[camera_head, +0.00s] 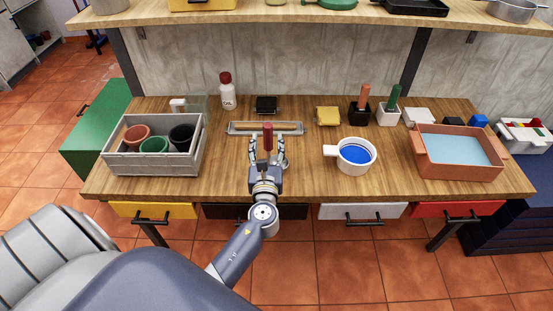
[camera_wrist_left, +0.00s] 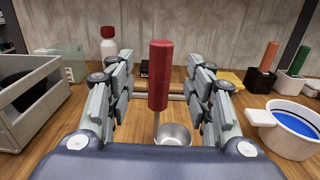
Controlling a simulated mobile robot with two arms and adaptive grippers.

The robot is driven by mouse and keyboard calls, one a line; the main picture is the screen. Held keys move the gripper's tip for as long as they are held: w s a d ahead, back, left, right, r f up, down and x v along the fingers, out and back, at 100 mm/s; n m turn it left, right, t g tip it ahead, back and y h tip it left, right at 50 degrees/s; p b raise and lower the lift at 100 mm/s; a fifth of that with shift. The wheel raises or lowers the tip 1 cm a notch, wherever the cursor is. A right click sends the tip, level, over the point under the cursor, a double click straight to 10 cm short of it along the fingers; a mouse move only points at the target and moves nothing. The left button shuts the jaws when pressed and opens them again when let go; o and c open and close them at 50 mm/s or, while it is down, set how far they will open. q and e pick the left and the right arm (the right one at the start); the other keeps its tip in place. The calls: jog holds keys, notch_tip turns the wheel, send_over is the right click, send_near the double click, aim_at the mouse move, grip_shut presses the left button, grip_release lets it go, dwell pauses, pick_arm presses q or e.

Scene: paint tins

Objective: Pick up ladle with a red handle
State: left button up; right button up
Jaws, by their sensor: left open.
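The ladle's red handle (camera_head: 268,136) stands upright over the bench, and in the left wrist view the red handle (camera_wrist_left: 160,75) rises above a thin metal shaft and a silver bowl (camera_wrist_left: 174,134). My left gripper (camera_head: 267,148) is open, with its fingers on either side of the ladle. In the left wrist view the fingers (camera_wrist_left: 161,90) are spread left and right of the handle, with gaps on both sides. The lower shaft is partly hidden by the gripper. My right gripper is not in view.
A grey crate (camera_head: 111,160) with several pots stands at left. A metal tray (camera_head: 240,128) lies just behind the ladle. A white pot with blue paint (camera_head: 356,155) and a terracotta basin (camera_head: 420,150) stand at right. A white bottle with a red cap (camera_head: 228,97) stands behind.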

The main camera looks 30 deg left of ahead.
aim_at(268, 134)
pick_arm(q)
jog(key=shift+p+x, duration=0.5)
jog(key=shift+x, duration=2.65)
jog(key=shift+r, duration=0.1)
grip_shut()
